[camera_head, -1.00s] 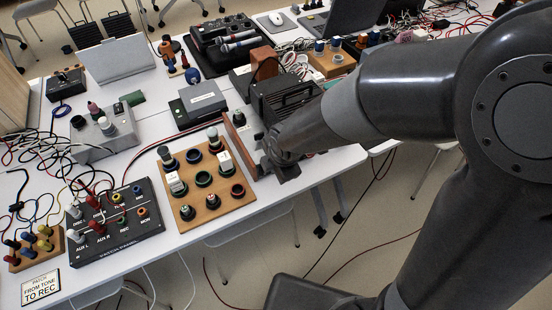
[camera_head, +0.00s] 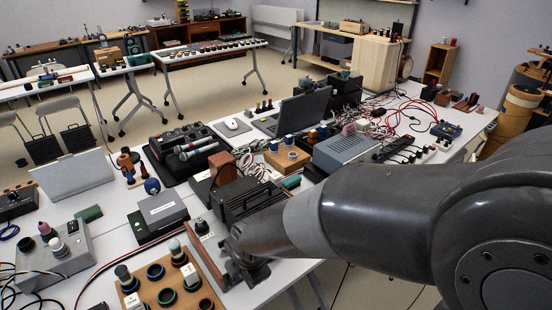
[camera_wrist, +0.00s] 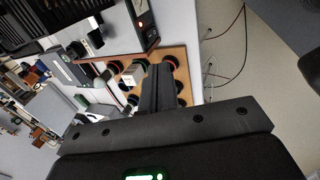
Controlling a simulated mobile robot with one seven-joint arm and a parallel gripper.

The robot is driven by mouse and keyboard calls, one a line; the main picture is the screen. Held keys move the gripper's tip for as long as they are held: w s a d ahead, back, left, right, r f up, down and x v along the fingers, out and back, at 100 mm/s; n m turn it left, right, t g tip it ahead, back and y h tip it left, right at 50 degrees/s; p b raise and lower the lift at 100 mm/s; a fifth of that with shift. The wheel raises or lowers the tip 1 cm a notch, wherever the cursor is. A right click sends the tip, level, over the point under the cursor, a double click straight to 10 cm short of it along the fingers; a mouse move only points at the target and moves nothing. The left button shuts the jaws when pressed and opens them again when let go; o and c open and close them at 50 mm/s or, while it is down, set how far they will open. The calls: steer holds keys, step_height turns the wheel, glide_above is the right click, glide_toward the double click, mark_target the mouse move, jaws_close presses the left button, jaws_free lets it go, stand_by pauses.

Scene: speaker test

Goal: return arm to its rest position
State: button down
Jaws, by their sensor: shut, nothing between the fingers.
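My gripper (camera_head: 246,268) is at the front edge of the white table in the head view, close to the right side of the wooden peg board (camera_head: 172,291). My dark arm reaches in from the right. In the wrist view my gripper's fingers (camera_wrist: 158,72) are together with nothing between them, pointing towards the wooden board (camera_wrist: 184,75) with its round dark sockets. I cannot tell how high the gripper is above the table. The fingertips are hard to make out in the head view.
A black ribbed box (camera_head: 252,203) and a grey box (camera_head: 163,213) stand just behind my gripper. A mixer (camera_head: 188,142), a laptop (camera_head: 303,112) and loose red cables (camera_head: 420,112) lie farther back. Open floor (camera_head: 352,292) shows in front of the table.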

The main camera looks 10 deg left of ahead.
steer(key=s+d+r+m+t+h, duration=0.1)
steer(key=d+r+m, duration=0.6)
steer(key=d+m, duration=0.3)
steer(key=d+r+m+t+h, duration=0.1)
steer(key=d+r+m+h, duration=0.1)
steer(key=d+r+m, duration=0.8)
steer(key=s+d+m, duration=0.5)
steer(key=d+m, duration=0.2)
steer(key=d, duration=0.1)
steer(key=shift+s+d+r+t, duration=0.2)
steer(key=shift+s+d+t, duration=0.1)
steer(key=shift+s+t, duration=0.1)
